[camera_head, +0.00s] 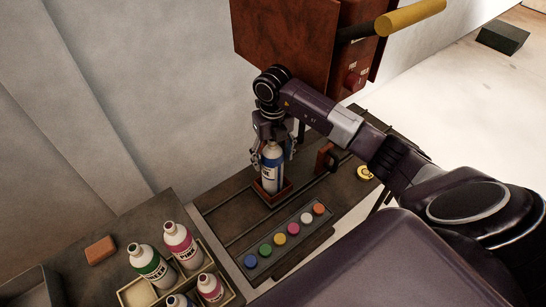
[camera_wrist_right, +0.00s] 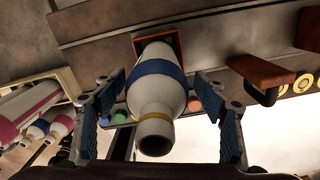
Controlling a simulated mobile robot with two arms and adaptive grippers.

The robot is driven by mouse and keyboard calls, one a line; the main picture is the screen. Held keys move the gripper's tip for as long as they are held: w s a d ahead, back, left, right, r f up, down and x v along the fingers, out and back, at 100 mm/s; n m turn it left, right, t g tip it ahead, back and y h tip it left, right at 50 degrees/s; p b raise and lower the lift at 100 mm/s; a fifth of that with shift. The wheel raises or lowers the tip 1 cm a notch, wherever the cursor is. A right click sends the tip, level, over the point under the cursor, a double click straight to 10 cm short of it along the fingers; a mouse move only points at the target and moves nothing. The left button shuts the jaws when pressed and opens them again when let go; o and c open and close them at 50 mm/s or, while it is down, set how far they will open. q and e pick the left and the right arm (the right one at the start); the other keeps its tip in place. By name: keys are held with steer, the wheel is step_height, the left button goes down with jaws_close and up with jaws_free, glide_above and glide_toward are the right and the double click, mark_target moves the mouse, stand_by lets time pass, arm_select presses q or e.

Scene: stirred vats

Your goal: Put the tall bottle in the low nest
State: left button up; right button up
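The tall white bottle with a blue band (camera_head: 271,172) stands upright in a low square red-brown nest (camera_head: 272,198) on the dark bench. In the right wrist view the bottle (camera_wrist_right: 157,90) points its open mouth at the camera, and its base is inside the nest (camera_wrist_right: 172,41). My right gripper (camera_head: 270,156) is above the nest with its fingers on either side of the bottle. In the right wrist view the gripper (camera_wrist_right: 158,82) is open, with gaps between both fingers and the bottle. My left gripper is not in view.
A row of coloured buttons (camera_head: 286,236) lies in front of the nest. A brown block (camera_head: 325,158) stands right of it. A crate (camera_head: 228,280) at lower left holds several bottles, beside an orange block (camera_head: 101,250). A rust-red box (camera_head: 290,45) hangs behind the arm.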

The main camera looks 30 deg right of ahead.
steer(key=shift+r, duration=0.15)
step_height(320, 180, up, 7)
steer(key=b, duration=0.3)
steer(key=shift+w, duration=0.1)
step_height(320, 180, up, 4)
steer(key=shift+r, duration=0.55)
steer(key=shift+a, duration=0.1)
